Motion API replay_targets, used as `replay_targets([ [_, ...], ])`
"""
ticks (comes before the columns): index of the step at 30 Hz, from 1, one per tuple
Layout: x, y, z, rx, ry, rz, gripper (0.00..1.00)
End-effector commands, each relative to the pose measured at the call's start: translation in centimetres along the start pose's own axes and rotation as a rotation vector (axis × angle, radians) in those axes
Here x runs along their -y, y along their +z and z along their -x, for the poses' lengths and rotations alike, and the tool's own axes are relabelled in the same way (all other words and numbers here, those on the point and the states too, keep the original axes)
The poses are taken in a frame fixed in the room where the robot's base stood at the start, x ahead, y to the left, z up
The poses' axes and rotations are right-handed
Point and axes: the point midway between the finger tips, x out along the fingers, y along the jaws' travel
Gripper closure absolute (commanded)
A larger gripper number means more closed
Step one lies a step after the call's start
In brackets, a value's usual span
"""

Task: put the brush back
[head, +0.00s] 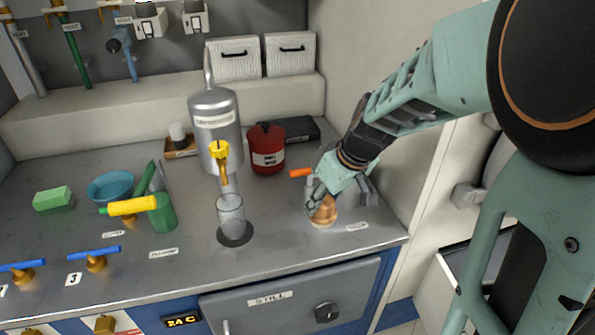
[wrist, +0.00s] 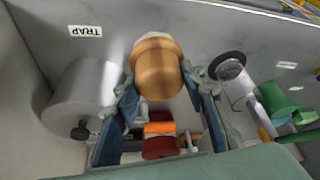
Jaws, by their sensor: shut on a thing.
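A rounded wooden piece, which I take to be the brush (head: 323,213), is between the fingers of my gripper (head: 317,196), low over the right end of the steel counter (head: 290,256). In the wrist view the wooden brush (wrist: 157,72) sits between both fingers of my gripper (wrist: 166,88), with a paler band at its far end. Any bristles are hidden. I cannot tell whether it touches the counter. A green cup (head: 163,214) to the left holds upright handles, with a yellow-handled tool (head: 133,206) beside it.
A clear glass (head: 231,212) stands under the yellow tap (head: 221,152) of a silver tank (head: 214,110), left of my gripper. A red canister (head: 266,150) is behind. A grey cylinder (wrist: 85,95) is close beside my gripper, near the TRAP label (wrist: 85,31). The right wall is close.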

Motion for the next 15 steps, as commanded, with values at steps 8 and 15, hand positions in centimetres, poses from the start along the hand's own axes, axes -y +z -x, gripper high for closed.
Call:
replay_targets([
  [8,2.5,-2.2,-5.9,0.003,-0.002,0.001,0.81],
  [15,2.9,-2.7,-7.6,-0.001,0.001,-0.001,0.81],
])
